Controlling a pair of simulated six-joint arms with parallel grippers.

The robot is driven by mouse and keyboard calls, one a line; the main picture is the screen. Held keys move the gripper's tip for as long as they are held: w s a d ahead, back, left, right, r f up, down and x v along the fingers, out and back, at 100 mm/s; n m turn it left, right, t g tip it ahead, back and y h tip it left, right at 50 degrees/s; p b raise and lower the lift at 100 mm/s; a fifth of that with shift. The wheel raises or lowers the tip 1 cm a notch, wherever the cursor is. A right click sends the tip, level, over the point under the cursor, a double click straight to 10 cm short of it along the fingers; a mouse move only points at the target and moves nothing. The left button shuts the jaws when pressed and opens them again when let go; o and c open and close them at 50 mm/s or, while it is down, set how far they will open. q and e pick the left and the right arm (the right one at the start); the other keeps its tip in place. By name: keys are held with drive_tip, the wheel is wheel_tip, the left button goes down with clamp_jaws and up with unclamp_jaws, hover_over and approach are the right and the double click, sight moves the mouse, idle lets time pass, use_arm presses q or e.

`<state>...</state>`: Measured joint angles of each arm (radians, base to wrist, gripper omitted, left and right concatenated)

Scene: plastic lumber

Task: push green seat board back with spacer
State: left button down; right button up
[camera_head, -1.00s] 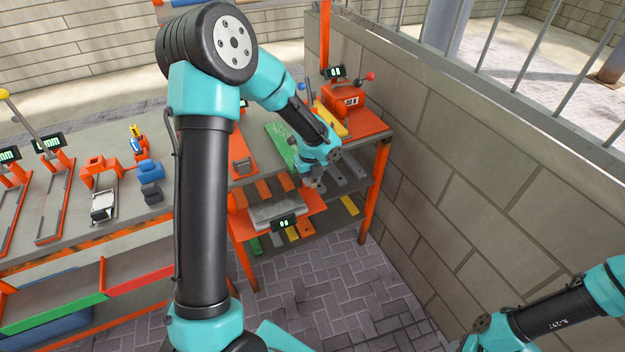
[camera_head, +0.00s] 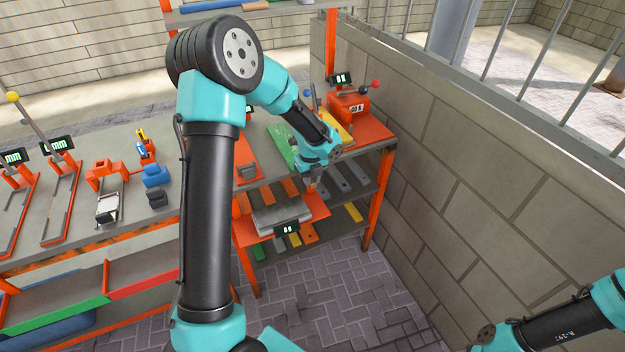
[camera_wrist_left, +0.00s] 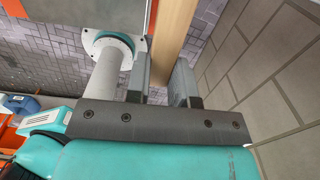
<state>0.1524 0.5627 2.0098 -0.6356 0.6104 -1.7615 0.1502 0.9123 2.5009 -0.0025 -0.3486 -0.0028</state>
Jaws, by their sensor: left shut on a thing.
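The green seat board (camera_head: 283,146) lies on the grey bench top in the head view, and my left forearm hides part of it. My left gripper (camera_head: 311,187) is at the bench's front edge, at the near end of the board. In the left wrist view my left gripper (camera_wrist_left: 162,85) is shut on a tan bar (camera_wrist_left: 176,32), which looks like the spacer. The bar runs up out of that picture. Whether it touches the green board is hidden. My right gripper is out of view; only part of my right arm shows at lower right.
A yellow board (camera_head: 341,130) and a red device (camera_head: 347,106) with a display stand right of the green board. An orange tray (camera_head: 262,233) with a grey block juts out below the bench front. A block wall (camera_head: 470,180) closes off the right side.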

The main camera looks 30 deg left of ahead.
use_arm(q)
drive_tip(key=shift+w+a, duration=0.5)
drive_tip(key=shift+a, duration=0.3)
drive_tip(key=shift+w+a, duration=0.5)
drive_tip(key=shift+a, duration=0.25)
drive_tip(key=shift+w+a, duration=0.5)
drive_tip(key=shift+a, duration=0.3)
drive_tip(key=shift+d, duration=0.1)
drive_tip(key=shift+s+d, duration=0.45)
drive_tip(key=shift+d, duration=0.15)
drive_tip(key=shift+s+d, duration=0.4)
drive_tip(key=shift+d, duration=0.2)
drive_tip(key=shift+r, duration=3)
